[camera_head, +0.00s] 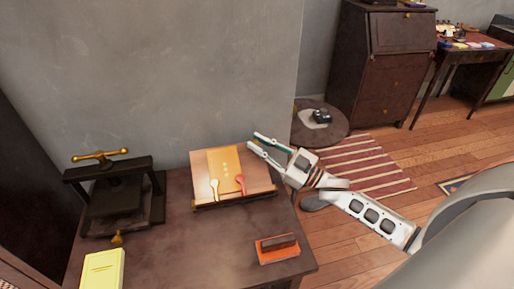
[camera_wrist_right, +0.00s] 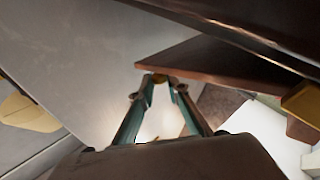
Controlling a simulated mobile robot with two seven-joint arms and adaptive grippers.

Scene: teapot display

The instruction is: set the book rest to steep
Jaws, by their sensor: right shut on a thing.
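The book rest (camera_head: 262,192) stands on the dark table against the wall, its wooden board leaning back. An orange-tan book (camera_head: 224,162) lies on it, with a white spoon-shaped piece (camera_head: 214,190) and a red one (camera_head: 240,184) near its lower edge. My right gripper (camera_head: 254,141) is at the board's upper right corner. The knob is hidden in the head view. My left gripper is out of view.
A dark press with a brass handle (camera_head: 100,155) stands at the left of the table (camera_head: 190,245). A yellow book (camera_head: 103,270) lies in front of it. An orange-red tray with a brown block (camera_head: 278,246) is at the front right. A round side table (camera_head: 335,135) stands behind my right arm.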

